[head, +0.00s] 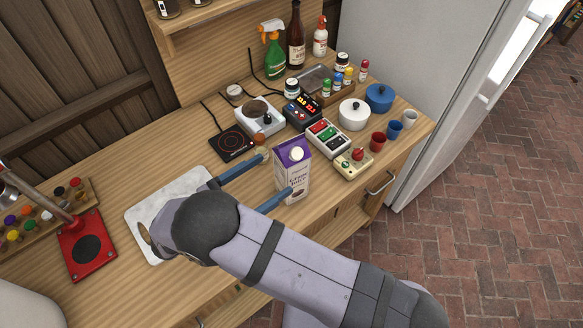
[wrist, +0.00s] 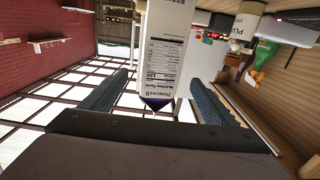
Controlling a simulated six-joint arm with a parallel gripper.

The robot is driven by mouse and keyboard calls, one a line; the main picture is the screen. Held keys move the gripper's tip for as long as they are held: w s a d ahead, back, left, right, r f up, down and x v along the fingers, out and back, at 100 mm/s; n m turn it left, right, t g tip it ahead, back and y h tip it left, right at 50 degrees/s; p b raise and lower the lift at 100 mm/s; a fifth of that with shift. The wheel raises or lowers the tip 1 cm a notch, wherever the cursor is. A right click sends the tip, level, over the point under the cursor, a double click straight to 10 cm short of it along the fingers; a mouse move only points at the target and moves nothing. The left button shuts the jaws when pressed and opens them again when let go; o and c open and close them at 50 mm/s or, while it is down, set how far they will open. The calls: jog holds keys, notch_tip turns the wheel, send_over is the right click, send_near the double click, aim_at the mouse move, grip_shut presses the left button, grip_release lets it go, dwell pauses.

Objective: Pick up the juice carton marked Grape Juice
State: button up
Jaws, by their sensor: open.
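The grape juice carton (head: 293,178) is white with a purple top and a white cap. It stands upright on the wooden counter near the front edge, with its "Grape Juice" label showing in the head view. My gripper (head: 276,175) is open, with one blue finger to the left of the carton and the other crossing in front of its lower part. In the wrist view the carton (wrist: 165,50) appears upside down, nutrition panel showing, between the spread fingers of my gripper (wrist: 160,78). A gap shows on each side. How deep it sits between them is unclear.
A black hot plate (head: 232,143) and a white burner unit (head: 260,117) lie behind the carton. A button box (head: 327,138) and a beige joystick box (head: 353,162) stand close on its right. A pale board (head: 150,215) lies left, beside a red stand (head: 86,245).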

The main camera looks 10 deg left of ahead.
aim_at(280, 170)
jog(key=shift+w+d, duration=0.2)
jog(key=shift+w+d+r+p, duration=0.15)
jog(key=shift+w+d+p, duration=0.15)
jog(key=shift+p, duration=0.2)
jog(key=p+x, duration=0.2)
jog(key=shift+w+d, duration=0.2)
jog(key=shift+d, duration=0.2)
jog(key=shift+w+d+p, duration=0.35)
jog(key=shift+w+d, duration=0.15)
jog(key=shift+w, duration=0.05)
grip_shut()
